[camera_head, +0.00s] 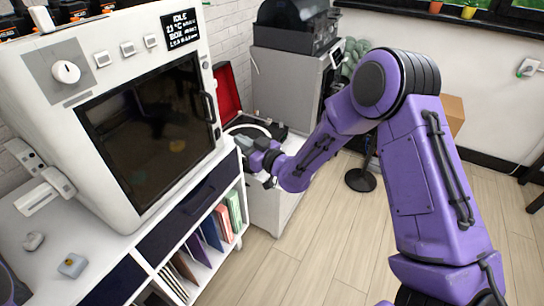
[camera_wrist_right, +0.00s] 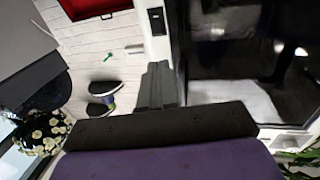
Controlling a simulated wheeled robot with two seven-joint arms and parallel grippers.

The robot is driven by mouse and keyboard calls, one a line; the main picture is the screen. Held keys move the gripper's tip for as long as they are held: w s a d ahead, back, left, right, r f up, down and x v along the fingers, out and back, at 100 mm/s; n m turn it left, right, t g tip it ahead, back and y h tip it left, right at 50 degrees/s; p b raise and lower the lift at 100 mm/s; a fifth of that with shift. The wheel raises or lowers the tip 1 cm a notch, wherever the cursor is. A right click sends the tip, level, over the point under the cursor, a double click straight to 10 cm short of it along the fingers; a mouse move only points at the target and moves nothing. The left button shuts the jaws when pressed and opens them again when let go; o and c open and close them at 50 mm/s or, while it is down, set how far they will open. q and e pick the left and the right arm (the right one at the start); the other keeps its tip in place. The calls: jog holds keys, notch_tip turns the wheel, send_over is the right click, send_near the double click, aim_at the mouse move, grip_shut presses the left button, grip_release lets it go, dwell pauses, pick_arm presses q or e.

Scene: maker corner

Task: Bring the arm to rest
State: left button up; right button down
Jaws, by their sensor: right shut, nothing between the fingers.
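My purple right arm reaches in from the right in the head view. Its gripper (camera_head: 243,143) hangs just right of the white oven-like machine (camera_head: 97,112), above the low white cabinet. The fingers also show in the wrist view (camera_wrist_right: 158,84); they are together with nothing between them. The machine's dark-windowed door (camera_head: 155,125) is closed. The gripper looks apart from its handle (camera_head: 209,107), though the gap is hard to judge. My left gripper is not in view.
An open case with a red lid (camera_head: 227,90) lies behind the gripper. A grey cabinet (camera_head: 283,80) carrying a black machine (camera_head: 296,24) stands at the back. Folders (camera_head: 235,209) fill shelves below the bench. The wooden floor (camera_head: 335,225) is clear in front.

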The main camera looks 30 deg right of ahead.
jog(key=w+d+b+v, duration=0.1)
jog(key=d+v, duration=0.1)
jog(key=v, duration=0.6)
jog(key=s+d+f+m+g+h, duration=0.1)
jog(key=s+f+m+g+h, duration=0.4)
jog(key=f, duration=0.5)
jog(key=s+d+f+m+g+h, duration=0.25)
jog(key=s+f+m, duration=0.25)
jog(key=s+f, duration=0.4)
jog(key=s+a+f+g, duration=0.1)
jog(key=s+f+g, duration=0.2)
jog(key=s+f, duration=0.3)
jog(key=s+f+g+h, duration=0.1)
jog(key=s+f+g, duration=0.2)
jog(key=s, duration=1.1)
notch_tip(320, 180, down, 3)
jog(key=shift+a+f, duration=0.2)
jog(key=shift+a, duration=0.2)
jog(key=shift+g, duration=0.25)
